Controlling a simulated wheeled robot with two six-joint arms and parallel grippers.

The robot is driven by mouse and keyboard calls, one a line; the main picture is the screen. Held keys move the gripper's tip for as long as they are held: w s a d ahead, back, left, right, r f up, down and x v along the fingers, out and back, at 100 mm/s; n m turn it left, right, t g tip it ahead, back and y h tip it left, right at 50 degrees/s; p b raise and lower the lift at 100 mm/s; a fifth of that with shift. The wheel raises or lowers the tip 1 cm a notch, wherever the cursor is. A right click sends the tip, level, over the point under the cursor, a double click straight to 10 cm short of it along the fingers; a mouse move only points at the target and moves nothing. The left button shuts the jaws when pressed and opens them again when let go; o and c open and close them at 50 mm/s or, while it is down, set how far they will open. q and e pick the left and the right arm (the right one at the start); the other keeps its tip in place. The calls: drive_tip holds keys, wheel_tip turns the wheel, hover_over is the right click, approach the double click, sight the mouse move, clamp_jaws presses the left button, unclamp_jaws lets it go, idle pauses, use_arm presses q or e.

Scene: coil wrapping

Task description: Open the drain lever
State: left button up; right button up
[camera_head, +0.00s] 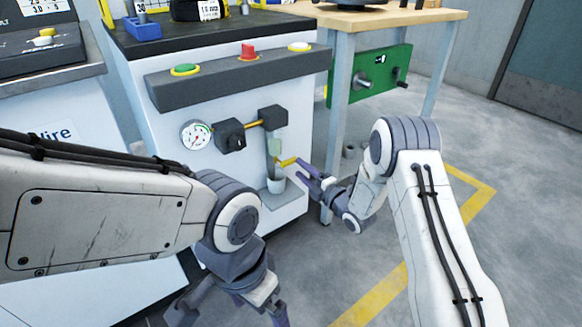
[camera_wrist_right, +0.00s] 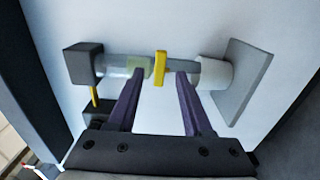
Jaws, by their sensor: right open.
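The yellow drain lever (camera_head: 287,161) sticks out from a clear vertical tube on the white machine front. In the right wrist view the lever (camera_wrist_right: 160,66) crosses the tube, with a greenish section of tube beside it. My right gripper (camera_head: 302,172) is open at the lever. In its wrist view the two purple fingers of the right gripper (camera_wrist_right: 158,80) stand on either side of the lever, with gaps between; whether they touch the tube I cannot tell. My left gripper (camera_head: 232,312) hangs low at the bottom edge, its tips cut off.
A round gauge (camera_head: 196,135), a black valve block (camera_head: 230,135) and a yellow pipe are left of the tube. Above is a grey panel (camera_head: 235,78) with green, red and white buttons. A wooden-topped bench (camera_head: 375,20) with a green box (camera_head: 375,75) stands right. Floor at right is free.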

sight(292, 163)
drive_tip(key=b+x, duration=0.1)
drive_tip(key=x, duration=0.3)
drive_tip(key=shift+w+a+f+b, duration=0.1)
drive_tip(key=shift+w+a+b, duration=0.1)
drive_tip(key=shift+w+b, duration=0.1)
drive_tip(key=shift+w+a, duration=0.45)
drive_tip(key=shift+w, duration=0.1)
clamp_jaws()
